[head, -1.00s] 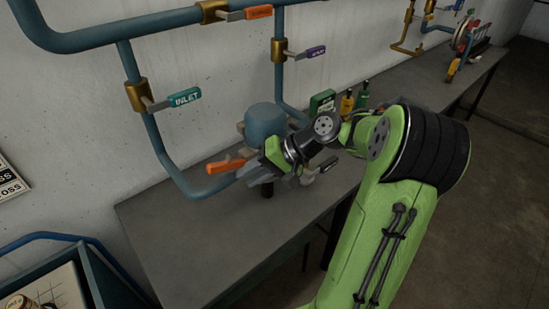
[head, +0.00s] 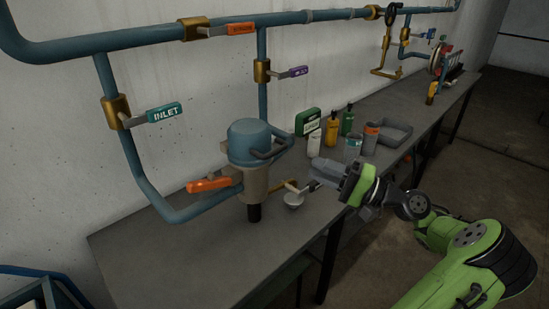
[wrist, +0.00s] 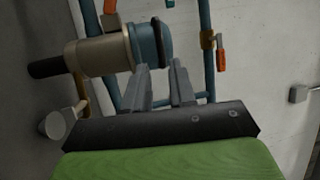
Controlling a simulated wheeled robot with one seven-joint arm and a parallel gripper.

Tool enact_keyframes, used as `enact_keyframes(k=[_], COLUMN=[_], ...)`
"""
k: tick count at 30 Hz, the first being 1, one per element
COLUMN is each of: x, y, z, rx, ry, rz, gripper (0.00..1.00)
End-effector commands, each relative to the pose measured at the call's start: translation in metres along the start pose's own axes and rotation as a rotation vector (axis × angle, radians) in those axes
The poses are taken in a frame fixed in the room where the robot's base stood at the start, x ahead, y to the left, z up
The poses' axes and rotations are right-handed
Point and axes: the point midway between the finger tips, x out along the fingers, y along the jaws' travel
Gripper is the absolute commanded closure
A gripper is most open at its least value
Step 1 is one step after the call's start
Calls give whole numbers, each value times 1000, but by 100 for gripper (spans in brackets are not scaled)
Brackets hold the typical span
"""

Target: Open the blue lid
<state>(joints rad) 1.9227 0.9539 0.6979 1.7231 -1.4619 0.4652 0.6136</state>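The blue lid (head: 248,138) sits shut on top of the beige canister (head: 254,178), which is mounted upright by the wall. A dark curved handle (head: 272,150) sticks out from the lid's front right side. The lid (wrist: 148,46) and canister (wrist: 104,56) appear sideways in the wrist view, just beyond my fingertips. My gripper (head: 320,168) is to the right of the lid, apart from it, with its fingers pointing toward the canister. In the wrist view my gripper (wrist: 164,76) has two separated fingers with nothing between them.
An orange-handled lever (head: 210,184) is at the canister's left. A small valve with a pale round knob (head: 293,198) projects low on its right. Blue pipes and the INLET valve (head: 163,112) run along the wall. Bottles (head: 333,130) and a grey tray (head: 396,131) stand on the bench behind.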

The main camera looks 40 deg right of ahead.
Motion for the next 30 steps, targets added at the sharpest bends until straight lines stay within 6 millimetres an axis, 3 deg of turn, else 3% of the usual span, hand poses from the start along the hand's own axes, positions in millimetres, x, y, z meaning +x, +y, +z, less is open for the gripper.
enact_keyframes(k=[9, 15, 25, 30], x=[82, 114, 119, 119], y=[4, 3, 1, 1], z=[2, 1, 0, 0], rx=[-1, -1, 0, 0], ry=[-6, -2, 1, 0], rz=[2, 3, 2, 2], gripper=[75, 75, 76, 100])
